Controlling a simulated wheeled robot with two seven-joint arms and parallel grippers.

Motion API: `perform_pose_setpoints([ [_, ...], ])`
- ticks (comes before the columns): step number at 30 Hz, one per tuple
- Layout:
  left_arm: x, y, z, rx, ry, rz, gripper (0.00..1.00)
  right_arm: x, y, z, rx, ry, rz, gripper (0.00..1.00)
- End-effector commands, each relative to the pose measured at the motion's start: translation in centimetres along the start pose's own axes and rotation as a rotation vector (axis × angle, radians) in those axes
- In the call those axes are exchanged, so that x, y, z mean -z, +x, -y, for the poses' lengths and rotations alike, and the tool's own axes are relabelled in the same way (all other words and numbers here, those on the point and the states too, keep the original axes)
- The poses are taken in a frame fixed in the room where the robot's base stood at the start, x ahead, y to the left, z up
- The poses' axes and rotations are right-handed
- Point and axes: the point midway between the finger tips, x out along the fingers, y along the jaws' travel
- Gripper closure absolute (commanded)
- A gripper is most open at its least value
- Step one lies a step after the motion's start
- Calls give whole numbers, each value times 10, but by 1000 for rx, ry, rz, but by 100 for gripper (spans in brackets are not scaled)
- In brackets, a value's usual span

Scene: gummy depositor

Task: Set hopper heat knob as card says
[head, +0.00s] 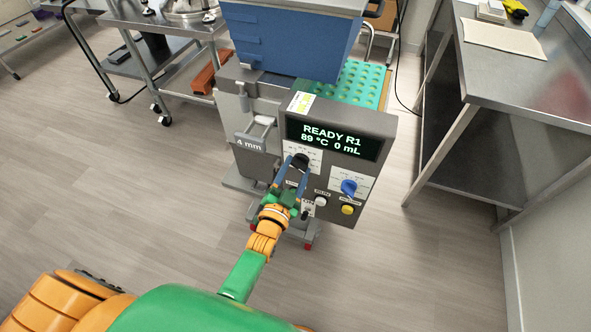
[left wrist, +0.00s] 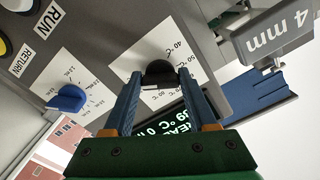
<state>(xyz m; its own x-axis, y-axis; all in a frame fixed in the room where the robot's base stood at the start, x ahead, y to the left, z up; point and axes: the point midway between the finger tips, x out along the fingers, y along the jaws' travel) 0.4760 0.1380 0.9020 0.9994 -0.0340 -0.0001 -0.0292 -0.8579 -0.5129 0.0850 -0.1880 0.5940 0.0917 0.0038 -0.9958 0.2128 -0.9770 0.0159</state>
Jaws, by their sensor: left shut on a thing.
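The hopper heat knob is a black knob (left wrist: 158,72) on a white dial plate (left wrist: 140,75) with temperature marks; it also shows small in the head view (head: 300,160). My left gripper (head: 297,172) is at the panel, and in the left wrist view its blue fingers (left wrist: 157,83) are shut on the knob's two sides. The knob's pointer direction is mostly hidden by the fingers. The display (head: 333,138) reads READY R1, 89 °C, 0 mL. A small card (head: 301,102) with a yellow-green part sits on top of the panel box; its writing is too small to read. My right gripper is not in view.
A blue knob (head: 349,187) with its own dial sits at the panel's right. White (head: 321,201) and yellow (head: 348,210) buttons sit below. A 4 mm plate (head: 250,143) sticks out at the left. A steel table (head: 520,85) stands at the right. The floor in front is clear.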

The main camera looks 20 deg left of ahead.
Motion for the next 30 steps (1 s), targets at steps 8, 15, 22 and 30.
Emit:
perform_pose_setpoints([
  [8, 1, 0, 1, 2, 2, -3, 16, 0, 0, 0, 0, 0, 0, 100],
  [15, 0, 0, 0, 1, 1, -2, 12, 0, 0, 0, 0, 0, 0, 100],
  [22, 0, -31, 0, -2, 1, 2, 12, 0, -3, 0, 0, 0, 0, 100],
  [30, 0, -70, 0, 0, 1, -1, 12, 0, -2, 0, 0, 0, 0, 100],
])
